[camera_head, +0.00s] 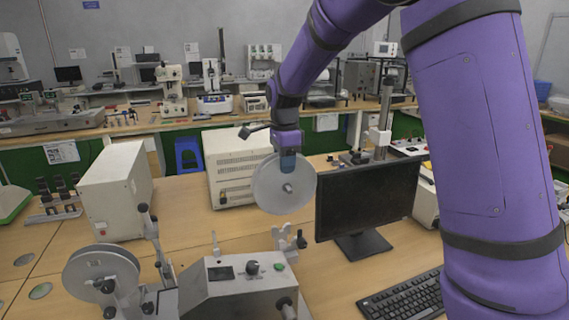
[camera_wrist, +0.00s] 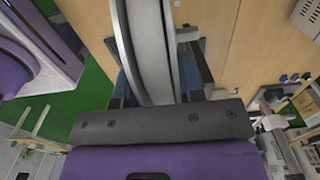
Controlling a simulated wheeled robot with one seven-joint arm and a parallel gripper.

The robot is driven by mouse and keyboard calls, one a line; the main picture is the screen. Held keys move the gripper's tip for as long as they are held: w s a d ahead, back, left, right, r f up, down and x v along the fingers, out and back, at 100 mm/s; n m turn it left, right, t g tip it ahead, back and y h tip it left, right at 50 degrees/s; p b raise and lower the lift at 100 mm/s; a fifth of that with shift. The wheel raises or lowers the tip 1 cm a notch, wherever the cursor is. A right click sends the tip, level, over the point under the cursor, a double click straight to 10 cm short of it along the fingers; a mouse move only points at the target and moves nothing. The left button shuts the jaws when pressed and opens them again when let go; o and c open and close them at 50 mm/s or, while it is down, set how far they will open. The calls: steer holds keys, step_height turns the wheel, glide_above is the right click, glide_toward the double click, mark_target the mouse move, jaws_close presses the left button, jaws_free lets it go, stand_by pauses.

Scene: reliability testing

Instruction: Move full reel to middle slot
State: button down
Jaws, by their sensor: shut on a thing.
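My gripper (camera_head: 288,163) is shut on a pale round reel (camera_head: 270,190) and holds it upright in the air, above and behind the tabletop machine (camera_head: 238,292). In the wrist view the reel (camera_wrist: 150,45) shows edge-on between the two fingers, with grey winding between its flanges. Another grey reel (camera_head: 97,272) is mounted on the left side of the machine. A bracket (camera_head: 287,240) stands at the machine's back right, below the held reel and apart from it. I cannot tell which part is the middle slot.
A black monitor (camera_head: 368,198) stands close to the right of the held reel, with a keyboard (camera_head: 405,298) in front. A white box (camera_head: 115,190) stands at left and a beige instrument (camera_head: 235,165) behind the reel. The wooden table (camera_head: 185,205) is bare between them.

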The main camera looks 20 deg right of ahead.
mark_target(284, 205)
steer(key=shift+f, duration=6.75)
